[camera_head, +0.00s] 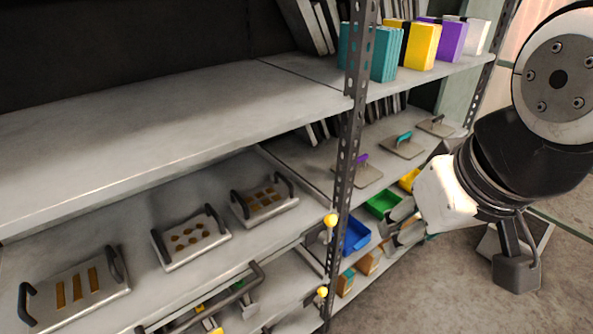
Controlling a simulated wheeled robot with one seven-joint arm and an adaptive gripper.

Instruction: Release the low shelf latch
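Two yellow knobs sit on the perforated upright post of the shelving. The upper knob (331,221) is at the middle shelf's edge, and the lower knob (322,292) is at the low shelf's edge. The lower one looks like the low shelf latch. A dark bar handle (215,298) runs along the front of the low shelf at the left. My gripper (391,229) is right of the post, apart from both knobs. Its grey fingers appear spread with nothing between them. The small view leaves fine detail unclear.
Foil dies with dark handles lie on the middle shelf (137,225). The upright post (352,130) stands between the knobs and the right bay. Blue (355,236) and green (383,204) bins are behind my gripper. Open floor (420,290) lies at lower right.

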